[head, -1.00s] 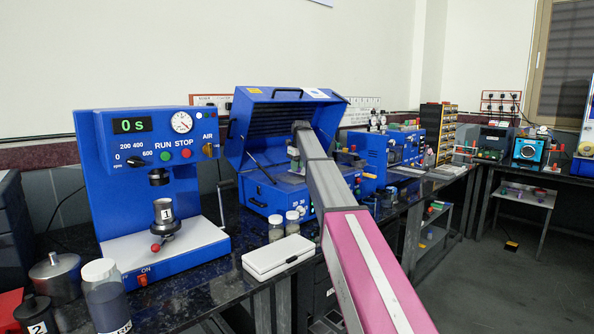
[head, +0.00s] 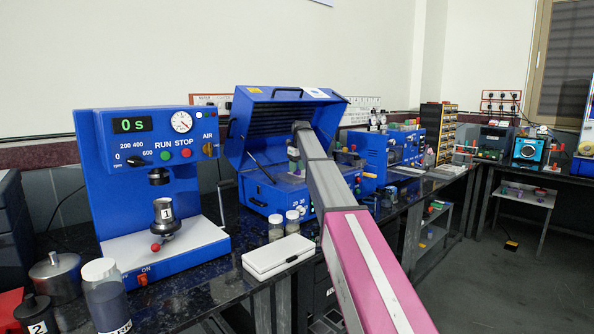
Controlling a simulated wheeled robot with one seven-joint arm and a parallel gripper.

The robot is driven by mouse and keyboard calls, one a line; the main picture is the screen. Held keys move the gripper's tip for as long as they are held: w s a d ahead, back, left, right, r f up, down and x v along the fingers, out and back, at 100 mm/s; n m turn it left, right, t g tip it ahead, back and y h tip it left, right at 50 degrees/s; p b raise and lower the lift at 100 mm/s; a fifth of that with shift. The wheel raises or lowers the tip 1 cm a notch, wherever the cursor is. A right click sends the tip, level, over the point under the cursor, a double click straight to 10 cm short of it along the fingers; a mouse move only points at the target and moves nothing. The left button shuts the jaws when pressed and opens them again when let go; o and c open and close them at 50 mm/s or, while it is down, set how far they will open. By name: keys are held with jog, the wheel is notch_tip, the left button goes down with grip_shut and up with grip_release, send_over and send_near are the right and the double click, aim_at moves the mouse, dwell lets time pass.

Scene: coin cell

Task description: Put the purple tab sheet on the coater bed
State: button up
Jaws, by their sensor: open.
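The coater is the blue machine (head: 262,196) with its lid (head: 285,112) propped open, in the middle of the head view. Its bed (head: 290,182) shows as a pale strip inside, largely hidden by my arm. My gripper (head: 293,163) is over the bed, under the raised lid, small and partly hidden by my wrist. It is open. I cannot make out the purple tab sheet; whether it lies on the bed behind my arm cannot be told.
A blue spin machine (head: 140,150) stands at the left. A white flat box (head: 278,256) and two small jars (head: 284,226) sit in front of the coater. More blue equipment (head: 385,152) stands to the right along the dark bench.

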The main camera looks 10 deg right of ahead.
notch_tip(320, 180, up, 11)
jog(key=s+d, duration=0.1)
jog(key=shift+s, duration=0.15)
dwell(1.3)
